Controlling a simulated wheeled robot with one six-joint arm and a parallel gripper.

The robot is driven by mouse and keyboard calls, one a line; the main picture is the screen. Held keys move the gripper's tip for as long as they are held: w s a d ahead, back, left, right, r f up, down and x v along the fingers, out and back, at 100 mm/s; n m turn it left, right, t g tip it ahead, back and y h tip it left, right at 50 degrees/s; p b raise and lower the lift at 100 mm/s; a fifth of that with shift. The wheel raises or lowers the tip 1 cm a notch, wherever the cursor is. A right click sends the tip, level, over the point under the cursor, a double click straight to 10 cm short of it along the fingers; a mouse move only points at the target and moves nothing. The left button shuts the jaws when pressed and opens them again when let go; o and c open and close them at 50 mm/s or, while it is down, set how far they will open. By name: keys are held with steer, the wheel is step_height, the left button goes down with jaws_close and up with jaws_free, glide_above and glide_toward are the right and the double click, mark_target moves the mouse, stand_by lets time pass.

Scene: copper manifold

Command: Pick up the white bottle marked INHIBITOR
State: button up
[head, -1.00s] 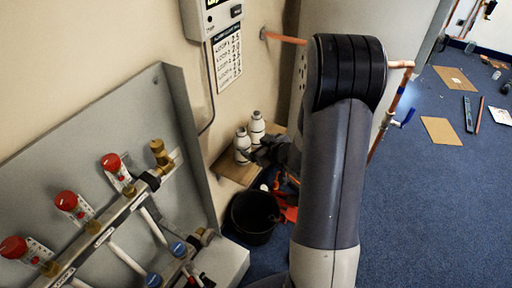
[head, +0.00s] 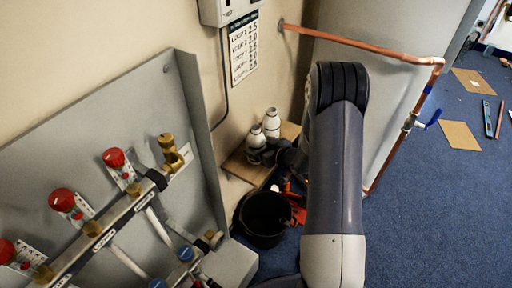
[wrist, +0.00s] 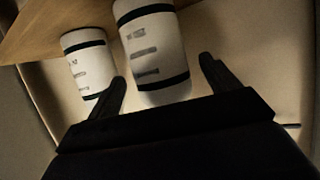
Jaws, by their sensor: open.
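Two white bottles with dark bands stand side by side on a small wooden shelf (head: 240,170) against the wall. The nearer-left bottle (head: 256,136) and the farther-right bottle (head: 272,122) show in the head view. My dark gripper (head: 268,153) is at the bottles, partly hiding the lower left one. In the wrist view, my gripper (wrist: 162,78) is open, with one larger bottle (wrist: 152,45) in the gap between its fingers. The other bottle (wrist: 88,62) is outside, beyond the left finger. The label print is too blurred to read, so I cannot tell which is INHIBITOR.
A black bucket (head: 264,218) stands on the floor below the shelf, with orange items (head: 296,205) beside it. The manifold (head: 110,215) with red caps fills the left. A copper pipe (head: 375,47) runs at the right.

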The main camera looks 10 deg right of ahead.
steer(key=shift+x, duration=1.5)
steer(key=shift+f, duration=0.1)
steer(key=shift+c, duration=0.4)
steer(key=c, duration=1.1)
